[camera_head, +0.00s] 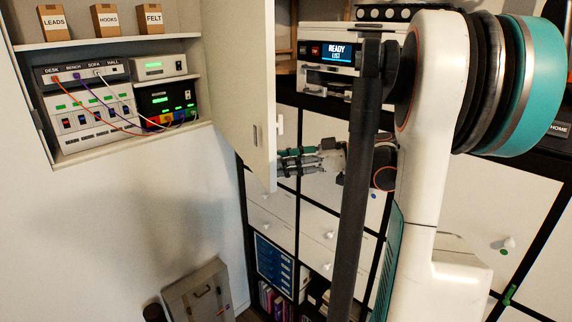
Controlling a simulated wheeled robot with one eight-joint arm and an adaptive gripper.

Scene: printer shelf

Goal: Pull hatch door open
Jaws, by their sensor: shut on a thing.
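The hatch door (238,85) is a cream panel on the right side of an open-fronted wall cabinet (110,147). It stands open, and the cabinet's inside shows to its left. A small grey plate (255,135) is on its face, and a white handle-like piece (280,124) sticks out at its right edge. My gripper (284,162) reaches in from the right, with its fingertips at the door's lower right edge. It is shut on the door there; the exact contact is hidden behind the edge.
The cabinet holds small boxes (105,20) and devices with cables (85,100). A printer (328,50) stands on a dark-framed shelf unit (300,215) behind my arm. A grey case (200,292) is low by the wall. The wall below the cabinet is clear.

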